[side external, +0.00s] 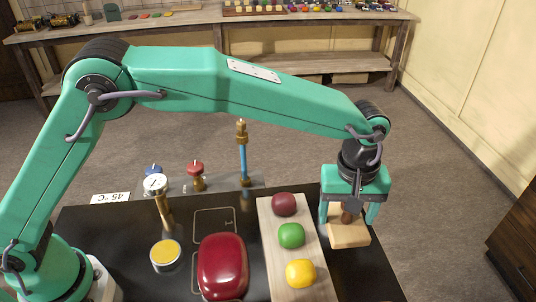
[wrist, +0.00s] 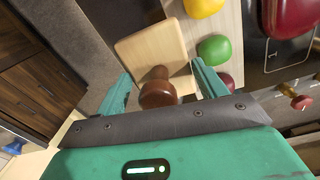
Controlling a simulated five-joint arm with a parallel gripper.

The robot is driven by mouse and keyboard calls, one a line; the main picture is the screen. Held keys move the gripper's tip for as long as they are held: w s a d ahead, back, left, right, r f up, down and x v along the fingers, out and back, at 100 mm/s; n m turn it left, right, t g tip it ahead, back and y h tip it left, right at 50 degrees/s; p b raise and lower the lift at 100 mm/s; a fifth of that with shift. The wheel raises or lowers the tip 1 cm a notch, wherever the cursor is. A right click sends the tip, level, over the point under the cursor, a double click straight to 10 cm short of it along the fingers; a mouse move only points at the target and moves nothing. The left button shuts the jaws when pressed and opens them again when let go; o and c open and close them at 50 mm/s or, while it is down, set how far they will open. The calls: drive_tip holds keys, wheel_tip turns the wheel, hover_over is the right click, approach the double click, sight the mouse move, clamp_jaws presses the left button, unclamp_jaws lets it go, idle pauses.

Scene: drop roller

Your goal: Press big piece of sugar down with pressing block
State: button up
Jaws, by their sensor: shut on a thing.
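The pressing block, a pale wooden square with a brown knob, is at the table's right edge in the side view (side external: 349,236). It also shows in the wrist view (wrist: 152,50). My gripper (side external: 349,215) is above the block, its fingers on either side of the knob and shut on it; it also shows in the wrist view (wrist: 161,76). I cannot tell whether the block touches the table. The big piece of sugar, a glossy dark red slab (side external: 222,266), lies left of the wooden board and is partly visible in the wrist view (wrist: 292,14).
The pale wooden board (side external: 283,243) holds maroon (side external: 284,204), green (side external: 291,236) and yellow (side external: 300,273) pieces. A gauge (side external: 155,185), a red-knobbed valve (side external: 196,172), a blue burner-like tube (side external: 243,160) and a yellow-topped tin (side external: 165,254) stand to the left.

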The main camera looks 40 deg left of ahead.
drive_tip(key=s+a+r, duration=0.1)
drive_tip(key=s+a, duration=0.6)
drive_tip(key=a, duration=0.2)
hover_over(223, 262)
drive_tip(key=f, duration=0.1)
drive_tip(key=shift+s+f+n, duration=0.1)
drive_tip(key=shift+f+n, duration=0.1)
drive_tip(key=shift+n, duration=0.1)
drive_tip(key=shift+f, duration=0.2)
drive_tip(key=shift+f, duration=2.7)
drive_tip(key=shift+f, duration=0.2)
drive_tip(key=shift+f, duration=0.45)
drive_tip(key=shift+f, duration=0.15)
drive_tip(key=shift+f, duration=0.85)
